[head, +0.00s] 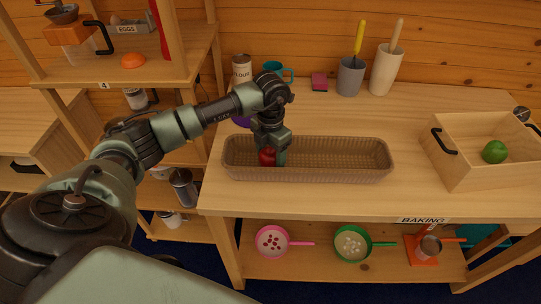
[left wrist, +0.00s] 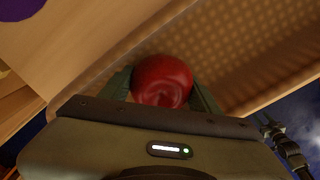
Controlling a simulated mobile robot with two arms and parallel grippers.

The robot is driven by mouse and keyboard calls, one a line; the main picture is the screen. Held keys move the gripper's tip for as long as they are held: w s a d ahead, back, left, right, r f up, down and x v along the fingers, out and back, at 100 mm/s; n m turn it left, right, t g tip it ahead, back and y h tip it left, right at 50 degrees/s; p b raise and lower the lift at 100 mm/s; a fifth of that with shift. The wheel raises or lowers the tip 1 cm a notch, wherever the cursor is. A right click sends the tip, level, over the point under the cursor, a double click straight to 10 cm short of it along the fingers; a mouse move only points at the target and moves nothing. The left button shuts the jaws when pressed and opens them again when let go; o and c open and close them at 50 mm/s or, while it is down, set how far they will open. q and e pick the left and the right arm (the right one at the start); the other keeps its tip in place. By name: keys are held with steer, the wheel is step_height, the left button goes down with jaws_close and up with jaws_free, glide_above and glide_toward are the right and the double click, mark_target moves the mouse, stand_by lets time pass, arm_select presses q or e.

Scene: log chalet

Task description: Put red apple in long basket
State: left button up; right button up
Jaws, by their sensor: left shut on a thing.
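The red apple (head: 267,157) is between the fingers of my left gripper (head: 272,156), which is shut on it. In the head view the apple is inside the outline of the long basket (head: 345,176), towards its left end. The basket is a shallow brown woven tray on the table. In the left wrist view the apple (left wrist: 162,81) sits between both fingers, with the basket's woven wall (left wrist: 225,60) behind it. I cannot tell whether the apple touches the basket floor.
A wooden crate (head: 460,172) with a green fruit (head: 495,152) stands at the right of the table (head: 410,112). Two utensil pots (head: 351,77), a pink sponge (head: 319,82), a teal mug (head: 273,71) and a flour canister (head: 241,69) line the back. A wooden shelf (head: 160,68) stands at left.

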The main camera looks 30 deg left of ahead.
mark_target(270, 152)
arm_select(q)
steer(key=shift+f, duration=0.2)
steer(key=o, duration=1.3)
steer(key=shift+c, duration=0.2)
arm_select(e)
steer(key=shift+d+f, duration=0.1)
steer(key=shift+d, duration=0.3)
arm_select(q)
steer(key=shift+r, duration=0.1)
steer(key=shift+r, duration=0.5)
step_height(270, 152, up, 11)
steer(key=shift+r+b, duration=0.15)
steer(key=shift+b, duration=0.85)
arm_select(e)
steer(key=shift+f, duration=0.9)
steer(key=shift+w+a, duration=0.1)
steer(key=shift+a, duration=0.1)
arm_select(q)
steer(key=shift+s, duration=0.1)
